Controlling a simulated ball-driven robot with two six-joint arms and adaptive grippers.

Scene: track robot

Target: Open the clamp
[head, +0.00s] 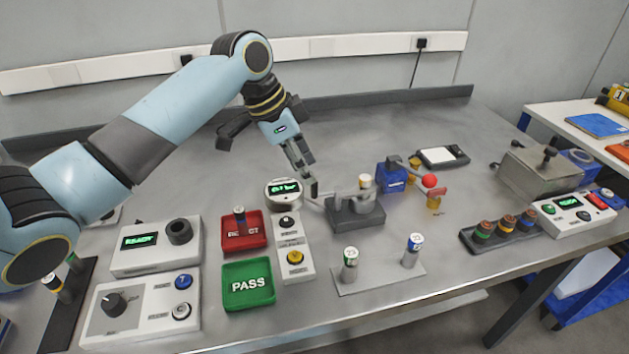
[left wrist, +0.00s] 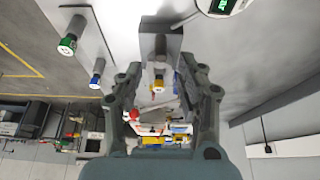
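What looks like the clamp is a blue block (head: 391,179) with a dark lever ending in a red ball (head: 430,181), right of the middle of the bench in the head view. The red ball also shows small in the left wrist view (left wrist: 134,114). My left gripper (head: 312,192) points down at the left side of this fixture, apart from the red ball. In the left wrist view its fingers (left wrist: 157,80) are spread, with the fixture beyond them. My right gripper is out of view.
A round gauge (head: 284,192) stands close left of the left gripper. A plate with two cells (head: 380,276) lies in front. Red (head: 243,230) and green (head: 248,285) trays lie left, a dark rack (head: 505,232) right.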

